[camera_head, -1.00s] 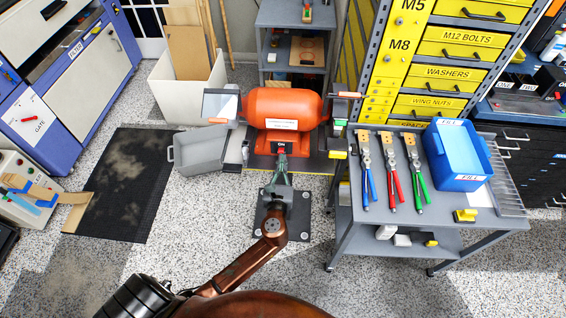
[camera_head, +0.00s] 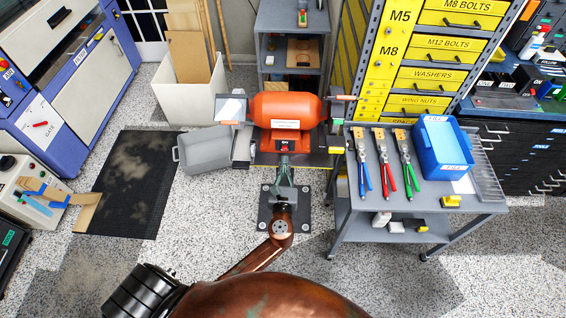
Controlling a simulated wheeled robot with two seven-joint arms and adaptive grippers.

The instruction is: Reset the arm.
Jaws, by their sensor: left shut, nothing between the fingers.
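My left arm comes up from the bottom of the head view, with copper links and a dark wrist. Its left gripper (camera_head: 284,168) is shut and empty. It appears in front of the orange bench grinder (camera_head: 286,109), just below its switch; I cannot tell whether it touches anything there. A dark bolted floor plate (camera_head: 266,214) shows behind the wrist. My right gripper is not in view.
A grey cart (camera_head: 352,190) at right carries several pliers-like tools (camera_head: 384,165) and a blue bin (camera_head: 443,148). A grey tub (camera_head: 203,151) is left of the grinder. A black mat (camera_head: 128,185) lies farther left. Speckled floor around the arm is clear.

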